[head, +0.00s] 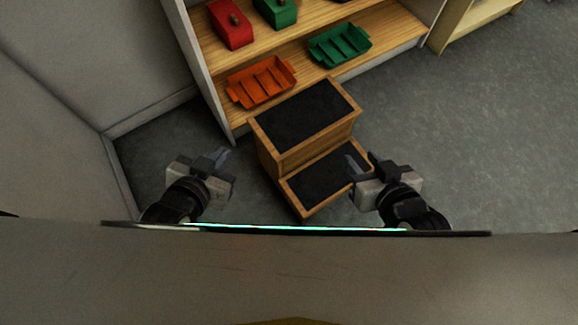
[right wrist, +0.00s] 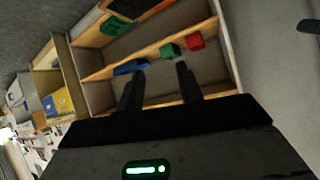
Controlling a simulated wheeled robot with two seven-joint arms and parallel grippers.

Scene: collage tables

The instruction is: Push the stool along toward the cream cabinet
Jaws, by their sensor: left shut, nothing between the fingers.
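The stool (head: 259,139) is a two-step wooden step stool with black treads. It stands on the grey floor in the middle of the head view, its taller step close to the shelf unit. My left gripper (head: 221,157) is shut and empty, to the left of the stool and apart from it. My right gripper (head: 353,164) is at the stool's right, its fingertips over or beside the lower step; contact cannot be told. In the right wrist view its two fingers (right wrist: 158,85) are apart with nothing between them. A cream-yellow cabinet (head: 468,28) shows partly at the upper right.
A wooden shelf unit (head: 215,82) behind the stool holds an orange tray (head: 262,84), a green tray (head: 340,46), a red box (head: 230,24) and a green box (head: 276,12). A grey wall (head: 80,75) is at left. The floor at right (head: 480,130) is clear.

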